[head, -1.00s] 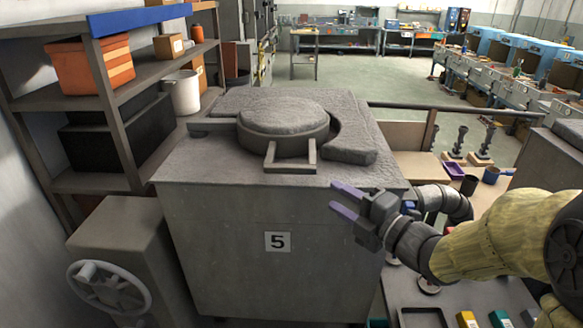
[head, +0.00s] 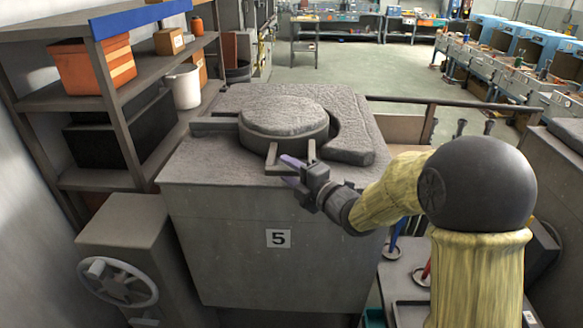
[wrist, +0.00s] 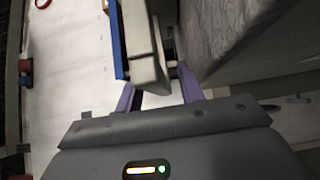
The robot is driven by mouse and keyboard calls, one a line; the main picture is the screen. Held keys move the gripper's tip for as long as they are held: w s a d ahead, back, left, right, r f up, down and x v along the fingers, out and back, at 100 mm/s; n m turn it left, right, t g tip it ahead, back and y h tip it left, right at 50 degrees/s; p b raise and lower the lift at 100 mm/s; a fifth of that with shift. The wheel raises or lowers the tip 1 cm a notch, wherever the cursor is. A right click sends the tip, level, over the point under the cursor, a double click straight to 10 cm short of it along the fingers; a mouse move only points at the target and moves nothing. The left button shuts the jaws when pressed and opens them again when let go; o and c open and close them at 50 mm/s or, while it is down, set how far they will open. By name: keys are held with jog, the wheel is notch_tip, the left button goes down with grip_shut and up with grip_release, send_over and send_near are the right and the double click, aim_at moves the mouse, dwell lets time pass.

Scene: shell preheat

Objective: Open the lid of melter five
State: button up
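Melter five (head: 225,235) is a grey metal block with a "5" plate on its front. Its round, rough-topped lid (head: 284,115) lies flat on top, with a square loop handle (head: 272,155) at the front. My gripper (head: 285,171) is at the front edge of the melter top, by the handle, its purple fingers pointing left. In the wrist view the fingers (wrist: 158,92) are spread apart. A pale block shows beyond and between them; I cannot tell whether it is the handle. Contact with the handle cannot be made out.
A shelf (head: 120,100) with an orange bin (head: 92,66) and a white pot (head: 184,88) stands left. A box with a handwheel (head: 118,282) stands at the front left. A curved rough slab (head: 352,140) lies right of the lid. The floor behind is open.

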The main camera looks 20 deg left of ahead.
jog(key=shift+c, duration=0.5)
grip_shut()
jog(key=shift+d, duration=0.15)
jog(key=shift+f+b, duration=0.1)
jog(key=shift+b, duration=0.25)
jog(key=shift+t, duration=0.3)
